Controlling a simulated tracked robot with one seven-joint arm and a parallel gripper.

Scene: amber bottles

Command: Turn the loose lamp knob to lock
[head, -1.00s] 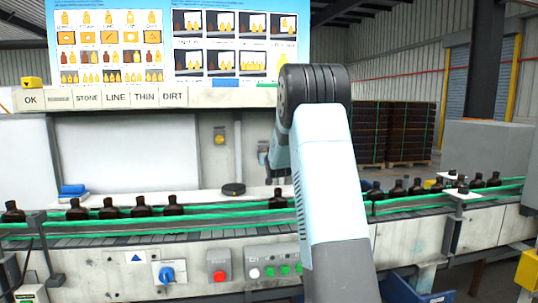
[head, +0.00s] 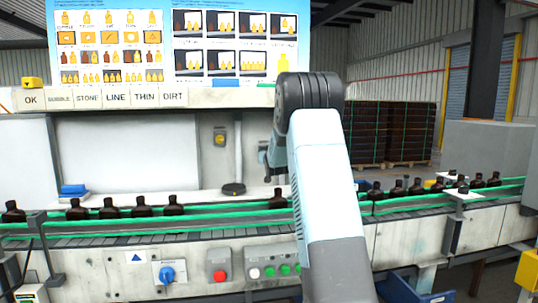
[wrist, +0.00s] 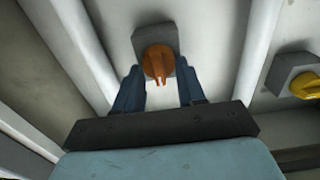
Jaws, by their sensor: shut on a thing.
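An orange knob (wrist: 157,62) on a grey square mount (wrist: 168,42) shows at the upper middle of the wrist view. My gripper (wrist: 158,77) has one dark blue finger on each side of this knob and is shut on it. The fingertips reach the lower part of the mount. The exact contact faces are hard to see. In the head view my arm hides the gripper and the orange knob.
A yellow knob (wrist: 306,85) on a grey mount is at the right in the wrist view. In the head view, amber bottles (head: 140,207) stand on the conveyor with green rails (head: 120,220). A control panel with a red button (head: 219,276) is below.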

